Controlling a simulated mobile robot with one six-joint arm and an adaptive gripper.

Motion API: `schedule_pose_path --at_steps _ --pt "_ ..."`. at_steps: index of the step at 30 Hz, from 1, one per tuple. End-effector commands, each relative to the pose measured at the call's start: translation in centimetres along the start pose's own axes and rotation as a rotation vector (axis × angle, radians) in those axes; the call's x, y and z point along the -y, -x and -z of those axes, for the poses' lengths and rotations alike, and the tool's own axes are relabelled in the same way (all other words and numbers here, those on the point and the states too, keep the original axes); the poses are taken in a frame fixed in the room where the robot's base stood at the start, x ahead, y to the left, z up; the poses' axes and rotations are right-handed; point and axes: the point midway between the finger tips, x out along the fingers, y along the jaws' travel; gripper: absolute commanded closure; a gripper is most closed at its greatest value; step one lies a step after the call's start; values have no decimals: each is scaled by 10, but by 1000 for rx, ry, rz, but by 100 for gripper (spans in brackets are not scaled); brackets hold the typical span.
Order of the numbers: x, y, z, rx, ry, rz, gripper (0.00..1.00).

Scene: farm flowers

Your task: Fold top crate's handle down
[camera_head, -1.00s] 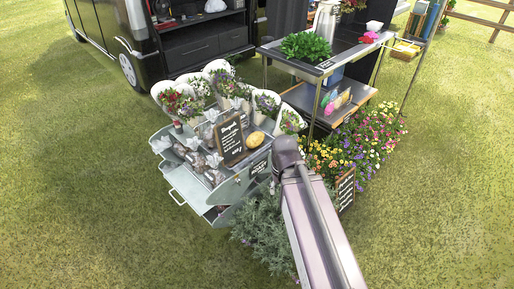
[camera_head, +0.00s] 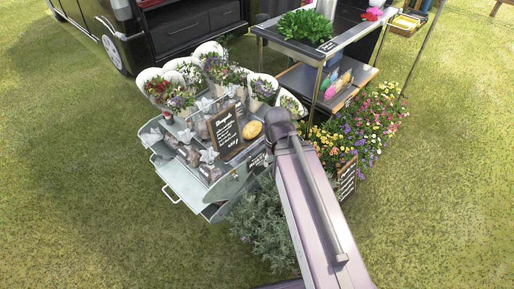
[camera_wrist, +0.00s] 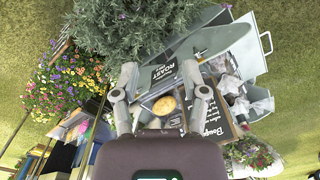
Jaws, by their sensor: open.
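The grey-green top crate (camera_head: 228,187) holds wrapped flowers and small bags. A pale loop handle (camera_head: 171,194) juts from the lower tier (camera_head: 187,182) at its left end; it also shows in the wrist view (camera_wrist: 267,42). A thin loop at the top crate's left end (camera_head: 150,139) may be its handle, but it is too small to tell its angle. In the wrist view my gripper (camera_wrist: 160,82) is open and empty, with fingers apart above the crate's sign end. The handle loop is well to its right. In the head view my arm hides the gripper.
A chalkboard sign (camera_head: 226,132) and a yellow round item (camera_head: 252,130) stand on the crate. A leafy bush (camera_head: 262,220) and flower bed (camera_head: 362,125) lie beside it. A metal table (camera_head: 345,50) and dark van (camera_head: 120,35) stand behind. Grass at left is free.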

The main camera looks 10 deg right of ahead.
Motion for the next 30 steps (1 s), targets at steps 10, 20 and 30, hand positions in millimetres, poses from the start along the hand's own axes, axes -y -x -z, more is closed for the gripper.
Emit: schedule_pose_path --at_steps 10,20,30 --pt "0 -5 9 -1 -20 0 35" --pt "-2 -46 97 -9 -281 8 35" --pt "-4 -104 232 -16 -723 25 35"
